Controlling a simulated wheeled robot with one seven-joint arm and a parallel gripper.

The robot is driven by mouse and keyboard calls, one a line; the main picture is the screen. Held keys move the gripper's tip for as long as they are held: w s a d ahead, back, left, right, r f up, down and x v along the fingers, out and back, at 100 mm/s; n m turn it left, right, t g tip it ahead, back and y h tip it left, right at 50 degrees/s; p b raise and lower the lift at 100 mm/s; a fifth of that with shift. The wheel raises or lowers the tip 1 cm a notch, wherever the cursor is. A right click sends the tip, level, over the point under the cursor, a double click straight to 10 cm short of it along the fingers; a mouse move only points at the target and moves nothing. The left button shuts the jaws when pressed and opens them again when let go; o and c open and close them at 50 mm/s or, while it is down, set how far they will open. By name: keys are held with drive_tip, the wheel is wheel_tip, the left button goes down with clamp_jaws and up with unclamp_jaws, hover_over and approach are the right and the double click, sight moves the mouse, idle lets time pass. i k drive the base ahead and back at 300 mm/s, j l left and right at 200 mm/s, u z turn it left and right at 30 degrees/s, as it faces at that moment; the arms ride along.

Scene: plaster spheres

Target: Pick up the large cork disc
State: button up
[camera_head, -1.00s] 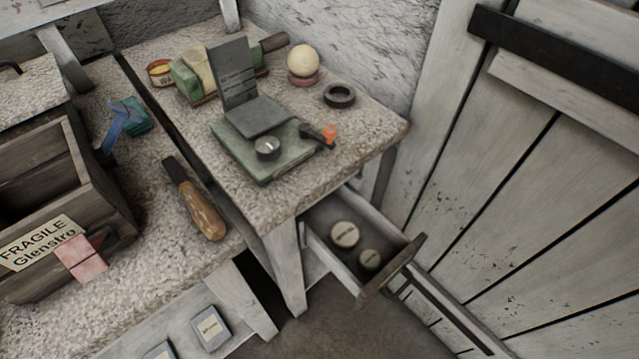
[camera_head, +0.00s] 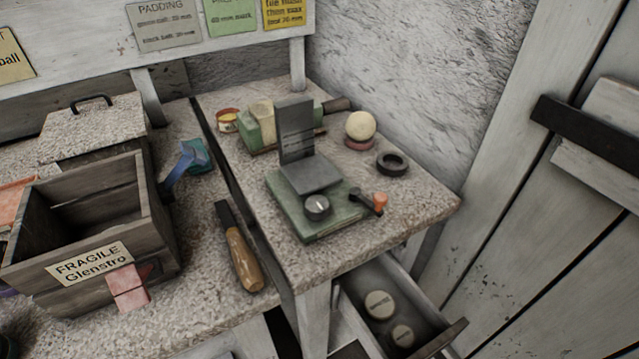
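Two round pale discs lie in the open drawer (camera_head: 362,330) at the lower right. The larger disc (camera_head: 379,304) lies farther back, and the smaller disc (camera_head: 402,335) lies nearer the drawer front. Both have small dark marks on top, too small to read. I cannot tell for sure that they are cork. My gripper is not in view.
The table above the drawer holds a green device (camera_head: 318,218) with an upright grey plate, a black ring (camera_head: 391,163) and a pale ball (camera_head: 360,126) on a pinkish base. A plank door (camera_head: 560,250) is at right.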

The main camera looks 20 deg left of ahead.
sight(379, 306)
drive_tip(key=k+j, duration=0.15)
drive_tip(key=j, duration=0.25)
drive_tip(key=k+j+u, duration=0.1)
drive_tip(key=j, duration=0.3)
drive_tip(key=k+j+u, duration=0.1)
drive_tip(key=j, duration=0.3)
drive_tip(key=k+j, duration=0.15)
drive_tip(key=j, duration=0.25)
